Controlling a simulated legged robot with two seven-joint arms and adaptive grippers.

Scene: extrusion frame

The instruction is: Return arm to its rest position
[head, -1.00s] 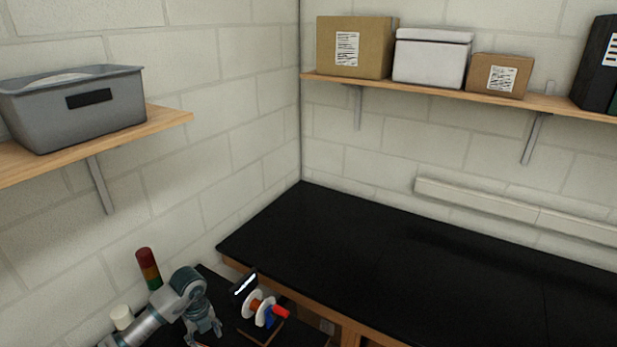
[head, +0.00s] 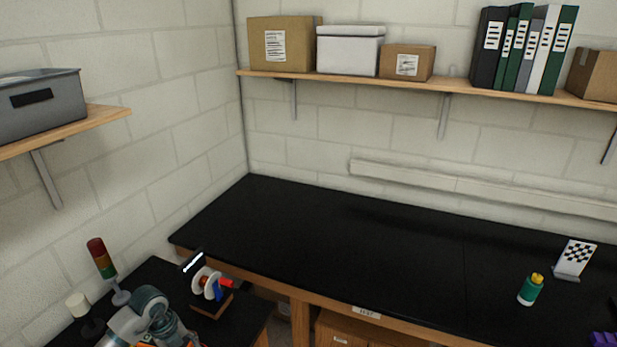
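My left arm, a grey and teal link chain, comes in at the bottom left in the head view (head: 150,310). Its bent joint is low in front of the small black bench. The gripper at its end is cut off by the bottom edge, so I cannot see its fingers or whether it holds anything. My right arm and gripper are not in view.
A red, amber and green signal tower (head: 102,258) and a white-capped object (head: 78,304) stand near the arm. A spool stand (head: 208,284) is to its right. The long black bench (head: 330,235) is mostly clear, with a green bottle (head: 529,291) and checkered board (head: 574,259) at right.

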